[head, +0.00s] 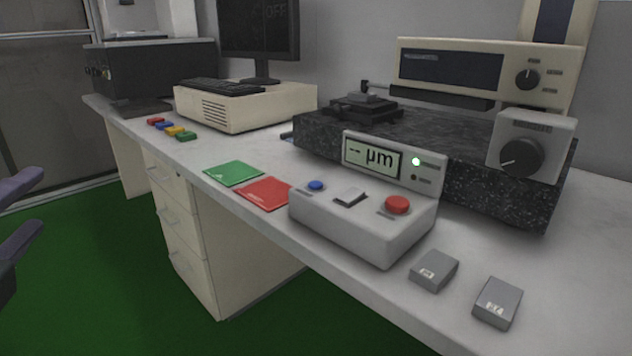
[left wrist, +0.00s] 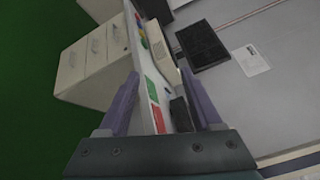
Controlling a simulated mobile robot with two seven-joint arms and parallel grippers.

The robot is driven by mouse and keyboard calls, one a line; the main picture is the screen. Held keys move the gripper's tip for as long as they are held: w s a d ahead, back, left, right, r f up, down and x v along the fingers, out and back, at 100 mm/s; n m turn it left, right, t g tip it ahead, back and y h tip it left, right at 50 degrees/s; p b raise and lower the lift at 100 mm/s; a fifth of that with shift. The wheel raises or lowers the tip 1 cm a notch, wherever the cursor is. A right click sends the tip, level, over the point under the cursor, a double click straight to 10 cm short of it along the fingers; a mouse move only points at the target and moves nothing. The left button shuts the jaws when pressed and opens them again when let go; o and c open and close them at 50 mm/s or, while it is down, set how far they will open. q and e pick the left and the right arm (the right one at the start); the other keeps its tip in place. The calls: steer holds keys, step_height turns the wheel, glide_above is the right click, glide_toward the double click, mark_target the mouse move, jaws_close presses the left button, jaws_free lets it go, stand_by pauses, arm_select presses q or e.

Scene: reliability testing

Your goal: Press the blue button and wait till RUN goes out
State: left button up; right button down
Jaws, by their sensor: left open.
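The blue button (head: 316,185) is a small round cap at the left of the sloped grey control box (head: 375,232). My left gripper (head: 40,199) is open and empty at the left edge, far from the box. Its purple fingers also show in the left wrist view (left wrist: 158,80). My right gripper is not in view.
Green (head: 233,173) and red (head: 264,193) cards lie left of the box. Two grey blocks (head: 434,271) (head: 498,303) lie to its right. A dark granite slab (head: 470,165) with instruments stands behind.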

arm_select(q)
jaws_close()
stand_by(0.3)
stand_by(1.0)
